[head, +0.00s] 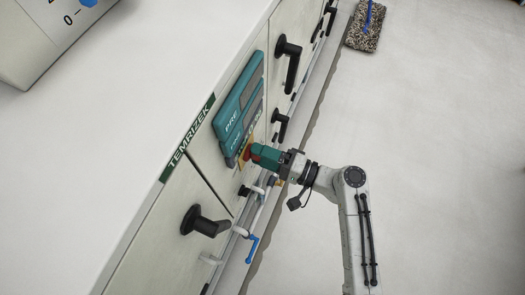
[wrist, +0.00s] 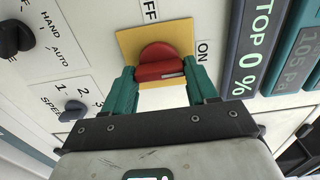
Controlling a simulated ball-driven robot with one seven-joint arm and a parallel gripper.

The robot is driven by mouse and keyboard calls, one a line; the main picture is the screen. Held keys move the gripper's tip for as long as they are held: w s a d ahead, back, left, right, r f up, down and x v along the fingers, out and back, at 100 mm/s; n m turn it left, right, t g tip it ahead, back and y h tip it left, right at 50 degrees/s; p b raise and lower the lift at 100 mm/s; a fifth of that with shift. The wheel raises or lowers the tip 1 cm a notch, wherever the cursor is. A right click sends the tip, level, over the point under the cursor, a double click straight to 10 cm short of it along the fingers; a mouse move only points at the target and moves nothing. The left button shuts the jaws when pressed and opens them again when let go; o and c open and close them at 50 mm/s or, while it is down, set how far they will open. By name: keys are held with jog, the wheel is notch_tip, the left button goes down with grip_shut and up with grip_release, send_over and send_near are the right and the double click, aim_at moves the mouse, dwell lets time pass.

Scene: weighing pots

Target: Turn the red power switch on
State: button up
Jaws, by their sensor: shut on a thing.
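The red power switch (wrist: 158,55) sits on a yellow plate (wrist: 128,40) on the pale cabinet front, in the middle of the wrist view. "OFF" is printed above the plate and "ON" to its right. The switch's grip bar lies roughly level across the wrist picture, with a pale mark toward its right end. My gripper (wrist: 161,70) has one green finger on each side of the bar and is shut on it. In the head view my gripper (head: 257,154) reaches the panel from the right and covers most of the red switch (head: 247,151).
Teal display units (head: 238,105) are beside the switch. Black handles (head: 290,62) and a lower black handle (head: 205,222) stick out of the cabinet front. A pipe with a blue valve (head: 252,246) runs below. A mop (head: 366,25) lies on the floor, which is otherwise clear at right.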

jog(key=shift+d, duration=0.1)
dwell(0.4)
jog(key=o, duration=1.1)
jog(key=shift+c, duration=0.2)
jog(key=v, duration=1)
jog(key=shift+d, duration=0.35)
jog(key=shift+s, duration=0.1)
